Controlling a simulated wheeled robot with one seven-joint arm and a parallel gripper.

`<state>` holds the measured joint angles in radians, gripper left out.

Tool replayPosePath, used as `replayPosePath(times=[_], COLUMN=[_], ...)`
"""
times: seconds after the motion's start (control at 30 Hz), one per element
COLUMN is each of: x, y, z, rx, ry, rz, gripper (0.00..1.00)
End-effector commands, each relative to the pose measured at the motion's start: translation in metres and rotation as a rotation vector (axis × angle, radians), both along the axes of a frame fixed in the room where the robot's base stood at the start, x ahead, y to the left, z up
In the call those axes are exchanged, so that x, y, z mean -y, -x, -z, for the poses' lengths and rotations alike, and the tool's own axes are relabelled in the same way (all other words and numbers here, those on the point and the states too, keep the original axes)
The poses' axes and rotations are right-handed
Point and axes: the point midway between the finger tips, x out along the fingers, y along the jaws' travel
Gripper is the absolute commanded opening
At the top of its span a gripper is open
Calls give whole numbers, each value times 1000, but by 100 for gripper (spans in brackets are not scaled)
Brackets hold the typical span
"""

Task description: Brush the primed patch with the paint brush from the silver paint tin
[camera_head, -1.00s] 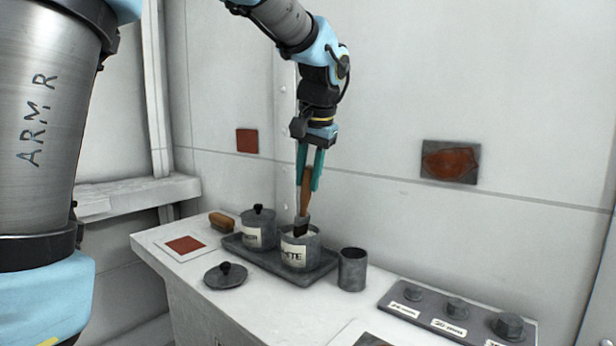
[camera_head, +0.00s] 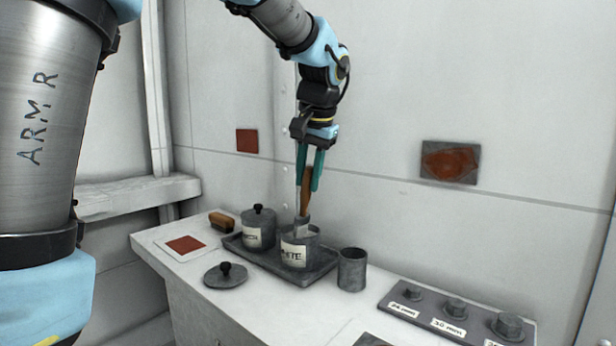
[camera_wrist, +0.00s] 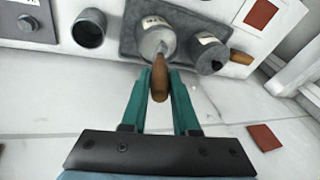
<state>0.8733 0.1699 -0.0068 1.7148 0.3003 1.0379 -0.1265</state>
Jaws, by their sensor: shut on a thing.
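My gripper (camera_head: 308,186) is shut on the wooden handle of the paint brush (camera_head: 306,198). The brush points down into the open silver paint tin (camera_head: 294,257), whose label reads "...ITE"; its bristles are hidden inside the tin. In the wrist view the brown handle (camera_wrist: 160,82) sits between my teal fingers, above the tin (camera_wrist: 153,42). A grey plate with an irregular red-brown patch (camera_head: 449,161) is on the wall at right. A plain red-brown square (camera_head: 247,141) is on the wall at left. I cannot tell for sure which is the primed patch.
The tin stands on a dark tray (camera_head: 320,272) beside a lidded tin (camera_head: 258,232). A loose lid (camera_head: 225,277), an empty grey cup (camera_head: 352,270), a wooden block brush (camera_head: 222,221) and a red-squared card (camera_head: 186,246) are nearby. A bolt rack (camera_head: 455,313) lies at right.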

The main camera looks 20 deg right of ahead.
Motion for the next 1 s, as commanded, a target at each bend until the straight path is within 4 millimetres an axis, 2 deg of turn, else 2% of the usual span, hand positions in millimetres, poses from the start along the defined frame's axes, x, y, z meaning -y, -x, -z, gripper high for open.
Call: replayPosePath(times=[0.8,1.0], x=[0,0], y=[0,0], z=[-64,-70], rx=[1,1], ry=[1,1], rz=[1,0], gripper=[0,0])
